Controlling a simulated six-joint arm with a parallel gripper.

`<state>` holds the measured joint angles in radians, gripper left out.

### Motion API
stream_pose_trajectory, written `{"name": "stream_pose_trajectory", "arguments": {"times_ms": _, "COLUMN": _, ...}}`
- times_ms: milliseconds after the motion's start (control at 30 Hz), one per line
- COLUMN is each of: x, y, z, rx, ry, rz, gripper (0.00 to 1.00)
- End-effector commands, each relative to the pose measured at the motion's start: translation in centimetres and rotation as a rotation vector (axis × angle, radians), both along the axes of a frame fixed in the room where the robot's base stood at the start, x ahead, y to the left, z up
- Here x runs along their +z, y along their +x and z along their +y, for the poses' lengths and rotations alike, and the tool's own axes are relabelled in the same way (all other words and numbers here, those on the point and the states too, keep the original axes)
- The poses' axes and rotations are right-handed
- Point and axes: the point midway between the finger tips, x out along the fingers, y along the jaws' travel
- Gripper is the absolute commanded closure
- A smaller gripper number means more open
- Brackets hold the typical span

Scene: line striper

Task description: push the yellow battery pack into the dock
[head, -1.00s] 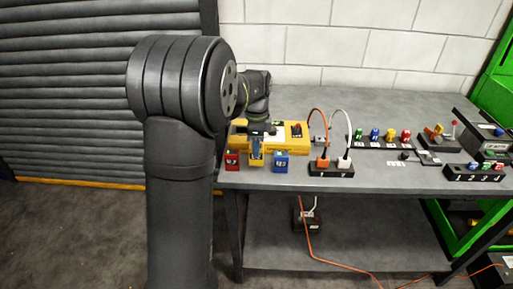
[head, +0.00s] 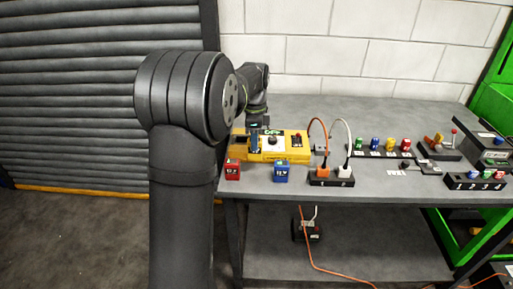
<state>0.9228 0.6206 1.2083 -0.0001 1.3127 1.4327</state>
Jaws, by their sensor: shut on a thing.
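The yellow battery pack (head: 255,154) is hard to tell apart from the yellow machine (head: 285,148) behind it, whose dock I cannot make out clearly. My gripper (head: 254,146) is shut on the pack at the left part of that machine. I cannot tell whether the pack is inside the dock or just above it. A red battery pack (head: 232,170) and a blue battery pack (head: 281,172) stand upright at the table's front edge, with a bare gap between them.
A black socket block (head: 331,178) with orange and white plugs and looping cables stands right of the blue pack. A row of coloured parts (head: 383,146) lies farther right. The grey table (head: 400,187) has free room at its front.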

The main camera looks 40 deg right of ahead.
Motion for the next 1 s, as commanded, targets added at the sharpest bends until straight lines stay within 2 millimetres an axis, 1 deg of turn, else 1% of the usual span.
{"name": "stream_pose_trajectory", "arguments": {"times_ms": 33, "x": 0.5, "y": 1.3, "z": -0.8, "rx": 0.002, "ry": -0.001, "rz": -0.001, "gripper": 0.89}}
{"name": "stream_pose_trajectory", "arguments": {"times_ms": 100, "x": 1.3, "y": 3.0, "z": -1.6, "rx": 0.002, "ry": -0.003, "rz": -0.003, "gripper": 0.89}}
{"name": "stream_pose_trajectory", "arguments": {"times_ms": 300, "x": 3.4, "y": 7.4, "z": -3.5, "rx": 0.002, "ry": -0.002, "rz": -0.002, "gripper": 0.89}}
{"name": "stream_pose_trajectory", "arguments": {"times_ms": 400, "x": 4.2, "y": 9.2, "z": -4.1, "rx": 0.001, "ry": -0.001, "rz": -0.001, "gripper": 0.89}}
{"name": "stream_pose_trajectory", "arguments": {"times_ms": 500, "x": 4.8, "y": 10.6, "z": -4.3, "rx": 0.0, "ry": -0.001, "rz": -0.001, "gripper": 0.89}}
{"name": "stream_pose_trajectory", "arguments": {"times_ms": 633, "x": 5.4, "y": 11.6, "z": -4.5, "rx": 0.0, "ry": -0.001, "rz": -0.001, "gripper": 0.89}}
{"name": "stream_pose_trajectory", "arguments": {"times_ms": 767, "x": 5.5, "y": 12.0, "z": -4.6, "rx": 0.0, "ry": -0.001, "rz": -0.001, "gripper": 0.89}}
{"name": "stream_pose_trajectory", "arguments": {"times_ms": 867, "x": 5.2, "y": 12.1, "z": -4.6, "rx": -0.001, "ry": 0.0, "rz": 0.0, "gripper": 0.89}}
{"name": "stream_pose_trajectory", "arguments": {"times_ms": 1000, "x": 4.1, "y": 12.1, "z": -4.6, "rx": 0.0, "ry": 0.001, "rz": 0.001, "gripper": 0.89}}
